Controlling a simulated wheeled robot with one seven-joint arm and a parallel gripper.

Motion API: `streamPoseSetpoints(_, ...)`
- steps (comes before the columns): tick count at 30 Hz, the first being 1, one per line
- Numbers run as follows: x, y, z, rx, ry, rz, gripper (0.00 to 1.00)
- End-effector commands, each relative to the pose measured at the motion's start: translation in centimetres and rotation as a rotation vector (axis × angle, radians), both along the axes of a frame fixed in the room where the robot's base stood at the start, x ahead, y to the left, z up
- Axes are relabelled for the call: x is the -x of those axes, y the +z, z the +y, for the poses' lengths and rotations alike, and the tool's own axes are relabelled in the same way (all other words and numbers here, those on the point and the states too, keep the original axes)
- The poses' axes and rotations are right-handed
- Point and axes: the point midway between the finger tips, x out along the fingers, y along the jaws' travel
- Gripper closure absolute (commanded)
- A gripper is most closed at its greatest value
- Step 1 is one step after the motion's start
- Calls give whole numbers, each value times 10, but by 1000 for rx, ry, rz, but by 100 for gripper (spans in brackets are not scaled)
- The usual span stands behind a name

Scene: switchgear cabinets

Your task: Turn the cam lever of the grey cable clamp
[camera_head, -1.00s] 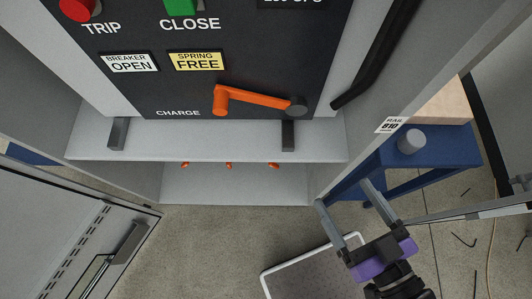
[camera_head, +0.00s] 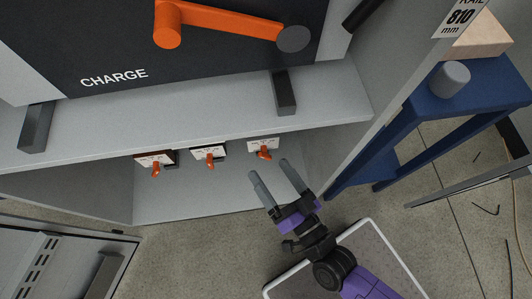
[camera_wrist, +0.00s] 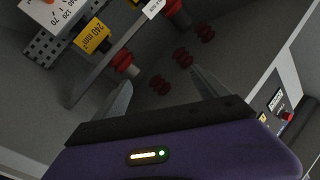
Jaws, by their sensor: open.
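Three cable clamps with orange cam levers sit in a row under the shelf inside the cabinet: a left one (camera_head: 155,162), a middle one (camera_head: 209,156) and a right one (camera_head: 264,150). I cannot tell from their small bodies which is the grey one. My gripper (camera_head: 270,169) is open and empty, just below and in front of the right clamp, fingers pointing up into the cabinet. In the wrist view my gripper (camera_wrist: 162,78) has both fingers apart. A white dial plate (camera_wrist: 62,12) with numbers and a bit of orange shows at that view's top left.
A yellow "240 mm²" label (camera_wrist: 92,37) and red ribbed insulators (camera_wrist: 183,56) show in the wrist view. The shelf (camera_head: 200,120) overhangs the clamps. A blue stand (camera_head: 440,110) is at the right, an open door (camera_head: 60,265) at the lower left.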

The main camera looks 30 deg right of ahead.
Motion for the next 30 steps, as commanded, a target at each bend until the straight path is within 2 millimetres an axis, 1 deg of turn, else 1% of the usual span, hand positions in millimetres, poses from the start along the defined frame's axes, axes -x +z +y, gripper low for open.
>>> streamPoseSetpoints(1,-12,-40,4,-41,-10,-11,16)
streamPoseSetpoints(5,-37,-101,8,-146,-54,-30,16)
streamPoseSetpoints(6,-45,-121,8,-179,-74,-35,16)
streamPoseSetpoints(8,-56,-150,6,-228,-109,-40,16)
streamPoseSetpoints(9,-62,-169,4,-260,-135,-40,16)
streamPoseSetpoints(12,-74,-212,-4,-326,-210,-42,16)
streamPoseSetpoints(15,-76,-245,-17,-373,-293,-41,16)
streamPoseSetpoints(18,-72,-260,-31,-399,-359,-42,16)
streamPoseSetpoints(22,-73,-267,-40,-411,-396,-44,16)
streamPoseSetpoints(26,-86,-267,-46,-411,-397,-45,16)
streamPoseSetpoints(30,-107,-267,-54,-411,-396,-46,16)
